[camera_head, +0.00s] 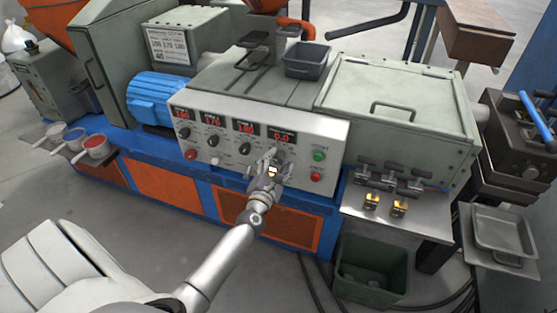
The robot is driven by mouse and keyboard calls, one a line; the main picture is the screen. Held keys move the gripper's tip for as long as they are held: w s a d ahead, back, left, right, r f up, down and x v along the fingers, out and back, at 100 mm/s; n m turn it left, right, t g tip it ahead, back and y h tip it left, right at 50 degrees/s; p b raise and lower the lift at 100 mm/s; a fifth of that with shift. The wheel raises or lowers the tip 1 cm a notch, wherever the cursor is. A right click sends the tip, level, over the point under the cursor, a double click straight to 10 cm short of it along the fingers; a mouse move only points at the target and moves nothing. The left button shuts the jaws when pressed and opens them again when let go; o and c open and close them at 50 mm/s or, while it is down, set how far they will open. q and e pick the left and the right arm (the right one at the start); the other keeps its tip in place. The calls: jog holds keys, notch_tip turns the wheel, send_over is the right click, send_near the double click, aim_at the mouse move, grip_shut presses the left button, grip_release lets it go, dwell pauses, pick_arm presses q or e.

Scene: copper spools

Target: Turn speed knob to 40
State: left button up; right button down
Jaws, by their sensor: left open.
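The control panel (223,139) is a pale plate on the front of the machine, with several red displays and black knobs. The rightmost display (281,137) reads 0.0. My left gripper (270,160) is at the panel below this display, with its fingers open toward the panel. It hides most of the knob there, so I cannot tell its pointer position or whether the fingers touch it. Other black knobs, such as one at the middle (245,149), show to the left under their own displays. My right gripper is not in view.
A green button (320,156) and a red button (316,177) sit just right of my gripper. A metal shelf (425,224) with small yellow-topped parts juts out at the right. A green bin (372,268) stands on the floor below it.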

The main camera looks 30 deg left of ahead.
pick_arm(q)
jog(key=shift+x, duration=0.9)
jog(key=shift+c, duration=1.3)
jog(key=c, duration=0.8)
